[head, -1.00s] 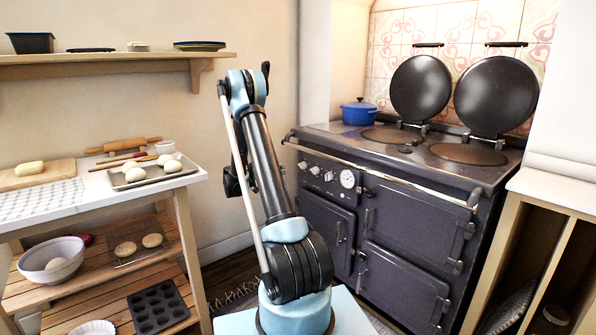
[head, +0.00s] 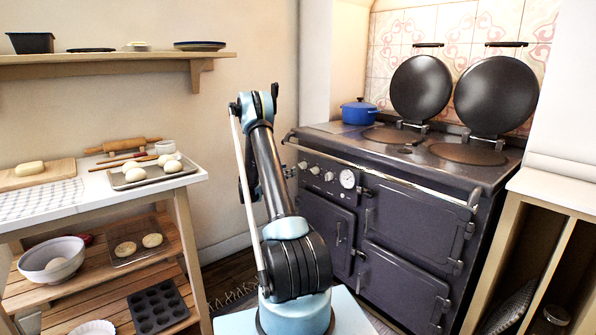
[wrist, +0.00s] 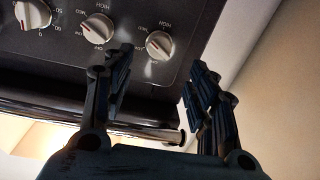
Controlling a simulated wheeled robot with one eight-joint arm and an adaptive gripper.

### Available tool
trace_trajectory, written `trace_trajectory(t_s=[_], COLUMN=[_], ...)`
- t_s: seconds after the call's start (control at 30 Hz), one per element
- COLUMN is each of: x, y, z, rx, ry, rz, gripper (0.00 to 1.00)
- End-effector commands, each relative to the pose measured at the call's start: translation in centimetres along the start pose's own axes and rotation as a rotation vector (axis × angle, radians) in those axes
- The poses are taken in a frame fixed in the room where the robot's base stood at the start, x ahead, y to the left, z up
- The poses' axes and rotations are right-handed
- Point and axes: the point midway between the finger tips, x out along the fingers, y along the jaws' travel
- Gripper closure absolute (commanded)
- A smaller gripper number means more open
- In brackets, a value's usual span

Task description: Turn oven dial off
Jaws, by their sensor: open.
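Three round silver dials sit on the stove's dark front panel. In the wrist view, the left dial (wrist: 32,14) has numbers around it; the middle dial (wrist: 97,27) and right dial (wrist: 160,45) are marked with LOW, MED and HIGH. Each has a red pointer mark; none visibly points straight up. I cannot tell which is the oven dial. My gripper (wrist: 158,72) is open and empty, its fingers on either side below the right dial, apparently not touching it. In the head view the dials (head: 315,170) show right of my arm, which mostly hides the gripper.
The stove's front rail (head: 375,165) runs along above the dials and crosses below them in the wrist view (wrist: 150,132), close to my fingers. A round gauge (head: 347,179) sits beside the dials. A baking table (head: 100,190) stands left; open floor lies between.

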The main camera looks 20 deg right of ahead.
Motion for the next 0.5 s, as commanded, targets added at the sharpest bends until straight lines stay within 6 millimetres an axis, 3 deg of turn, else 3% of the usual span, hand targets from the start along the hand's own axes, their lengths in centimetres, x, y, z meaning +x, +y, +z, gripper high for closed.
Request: trace_trajectory(t_s=[0.3, 0.5], x=[5.6, 7.8], y=[0.1, 0.0], z=[0.0, 0.0], rx=[0.0, 0.0], ry=[0.0, 0.0], rz=[0.002, 0.001], gripper=[0.47, 0.47])
